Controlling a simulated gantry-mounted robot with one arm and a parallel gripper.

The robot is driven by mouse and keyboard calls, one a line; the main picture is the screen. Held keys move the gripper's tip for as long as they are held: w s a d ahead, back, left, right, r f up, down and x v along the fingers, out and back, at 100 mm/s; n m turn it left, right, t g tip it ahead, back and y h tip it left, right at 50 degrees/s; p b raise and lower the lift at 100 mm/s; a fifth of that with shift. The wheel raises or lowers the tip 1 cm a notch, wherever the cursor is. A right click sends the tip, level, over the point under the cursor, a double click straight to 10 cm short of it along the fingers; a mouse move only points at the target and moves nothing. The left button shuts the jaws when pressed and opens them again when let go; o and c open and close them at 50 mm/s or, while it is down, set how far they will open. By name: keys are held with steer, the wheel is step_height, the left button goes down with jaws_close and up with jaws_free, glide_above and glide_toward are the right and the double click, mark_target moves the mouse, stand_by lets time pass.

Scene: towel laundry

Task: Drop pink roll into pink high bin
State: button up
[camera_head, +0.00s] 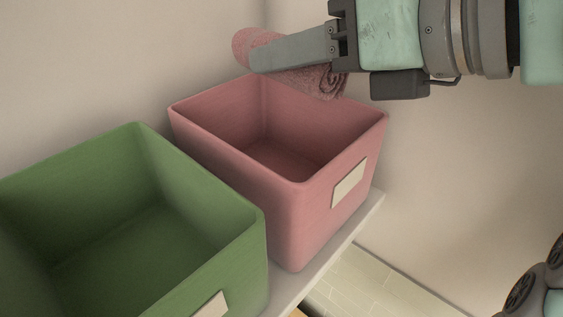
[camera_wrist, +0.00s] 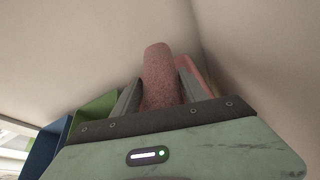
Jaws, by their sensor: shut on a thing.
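The pink roll (camera_head: 325,80) is a rolled pink towel held in my gripper (camera_head: 258,62). My gripper is shut on it, and one finger hides its middle in the head view. The roll also shows in the wrist view (camera_wrist: 161,76), between the two fingers. The pink high bin (camera_head: 299,205) stands on a shelf, open at the top and empty, with a blank pale label on its front. In the head view the roll and gripper appear at the bin's far rim; their exact height above it is hard to tell. Part of the pink bin shows behind the right finger in the wrist view (camera_wrist: 204,76).
A green bin (camera_head: 200,165), open and empty, stands left of the pink bin on the same pale shelf (camera_head: 366,215). A blue bin (camera_wrist: 48,143) shows at the left in the wrist view. A wall rises close behind the bins.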

mark_target(298, 95)
steer(key=shift+f+b, duration=0.4)
steer(key=shift+f, duration=1.6)
steer(key=o, duration=1.4)
steer(key=shift+o, duration=0.2)
steer(key=b+v, duration=0.3)
steer(key=v, duration=0.7)
steer(key=shift+d+r, duration=0.15)
steer(key=shift+d, duration=0.1)
steer(key=shift+s+d+r, duration=0.1)
steer(key=shift+s, duration=0.05)
steer(key=shift+s, duration=0.1)
